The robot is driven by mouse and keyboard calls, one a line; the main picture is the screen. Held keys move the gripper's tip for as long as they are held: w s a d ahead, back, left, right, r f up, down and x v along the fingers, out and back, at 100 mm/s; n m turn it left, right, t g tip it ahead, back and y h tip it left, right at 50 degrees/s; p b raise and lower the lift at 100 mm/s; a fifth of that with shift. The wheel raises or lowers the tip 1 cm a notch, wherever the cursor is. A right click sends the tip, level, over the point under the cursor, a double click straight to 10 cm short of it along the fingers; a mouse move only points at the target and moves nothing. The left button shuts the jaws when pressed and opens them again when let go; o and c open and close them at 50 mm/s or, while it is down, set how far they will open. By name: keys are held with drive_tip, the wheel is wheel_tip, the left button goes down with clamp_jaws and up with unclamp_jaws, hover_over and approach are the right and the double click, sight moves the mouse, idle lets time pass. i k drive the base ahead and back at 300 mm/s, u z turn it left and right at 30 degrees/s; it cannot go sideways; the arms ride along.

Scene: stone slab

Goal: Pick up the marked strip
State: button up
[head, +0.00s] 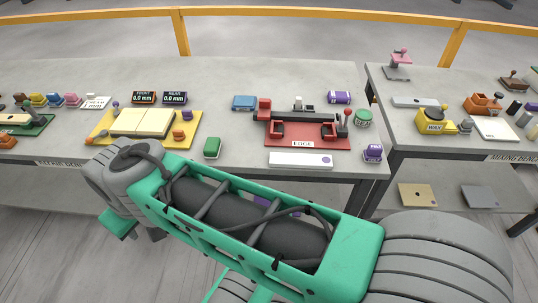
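A long white strip (295,160) with a small purple round mark near its right end lies flat at the front edge of the stone slab (330,75). It is just in front of the red fixture (285,134) labelled EDGE. My arm crosses the lower foreground in front of the slab, below the strip in the picture. My gripper cannot be made out in the head view, so whether it is open or holds anything does not show.
A purple block (372,153) and green block (212,148) flank the strip. A green round tin (363,117) is behind to the right. A yellow tray (100,135) holds cream pads at left. A mixing bench (450,140) stands at right, across a gap.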

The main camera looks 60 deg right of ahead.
sight(278, 159)
drive_tip(key=z, duration=0.1)
drive_tip(key=i, duration=0.9)
drive_tip(key=z, duration=0.6)
